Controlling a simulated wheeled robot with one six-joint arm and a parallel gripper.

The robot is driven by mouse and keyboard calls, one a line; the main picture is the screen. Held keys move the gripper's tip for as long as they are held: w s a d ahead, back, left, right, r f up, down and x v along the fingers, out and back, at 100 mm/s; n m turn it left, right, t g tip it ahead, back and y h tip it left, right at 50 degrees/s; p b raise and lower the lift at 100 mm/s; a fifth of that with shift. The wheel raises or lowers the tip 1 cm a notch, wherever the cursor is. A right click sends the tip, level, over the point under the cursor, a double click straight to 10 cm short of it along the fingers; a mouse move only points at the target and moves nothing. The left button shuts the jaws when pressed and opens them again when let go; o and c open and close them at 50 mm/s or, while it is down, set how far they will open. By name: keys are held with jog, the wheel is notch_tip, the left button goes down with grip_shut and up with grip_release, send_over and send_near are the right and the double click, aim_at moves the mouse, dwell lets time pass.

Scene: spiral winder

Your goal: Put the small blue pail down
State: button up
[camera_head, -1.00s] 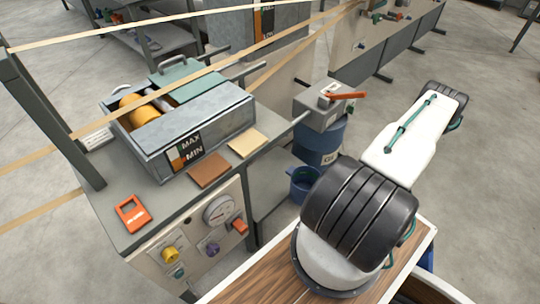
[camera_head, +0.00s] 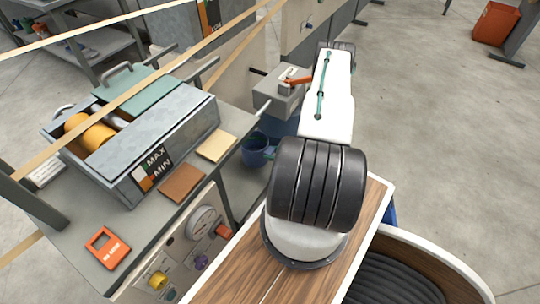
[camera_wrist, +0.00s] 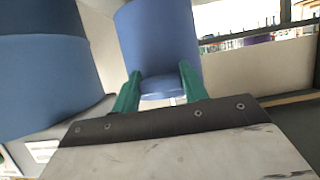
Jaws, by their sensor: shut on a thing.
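The small blue pail (camera_head: 256,152) shows in the head view just left of my arm, beside the right end of the grey bench. In the wrist view a blue round body, the pail (camera_wrist: 158,38), fills the upper middle. The green fingers of my gripper (camera_wrist: 160,88) stand on either side of its near end and are shut on it. My arm hides most of the gripper in the head view. Whether the pail touches anything beneath it cannot be told.
A blue drum (camera_head: 283,127) under a grey box with an orange handle stands close behind the pail. Open floor (camera_head: 440,130) lies to the right.

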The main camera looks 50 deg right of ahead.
jog(key=shift+w+d, duration=0.35)
jog(key=shift+w, duration=0.3)
jog(key=shift+w+d+f, duration=0.1)
jog(key=shift+f, duration=0.85)
jog(key=shift+w+d+f, duration=0.1)
jog(key=shift+f, duration=0.8)
jog(key=o, duration=1)
jog(key=shift+f, duration=0.1)
jog(key=shift+o, duration=0.2)
jog(key=a+v, duration=0.1)
jog(key=v, duration=1.1)
jog(key=shift+d, duration=0.4)
